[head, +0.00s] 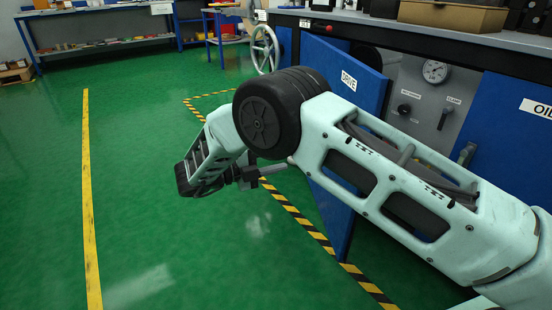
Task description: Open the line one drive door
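The drive door (368,92) is a blue panel with a white "DRIVE" label (349,81). It stands swung out from the cabinet front at an angle. Its lower part shows below my arm, and my arm hides its middle. To its right, a grey panel (408,75) with a round gauge (435,71) and switches shows inside the cabinet. My gripper (262,176) is left of the door, past my wrist, pointing toward the door's free-edge side. The fingers are small and partly hidden, so I cannot tell their opening or whether they touch the door.
A blue door marked "OIL" (538,107) is at the right. A cardboard box (452,15) stands on the bench top above. A handwheel (264,49) is behind the door. Yellow-black tape (313,232) runs along the cabinet. Green floor (140,180) at the left is clear.

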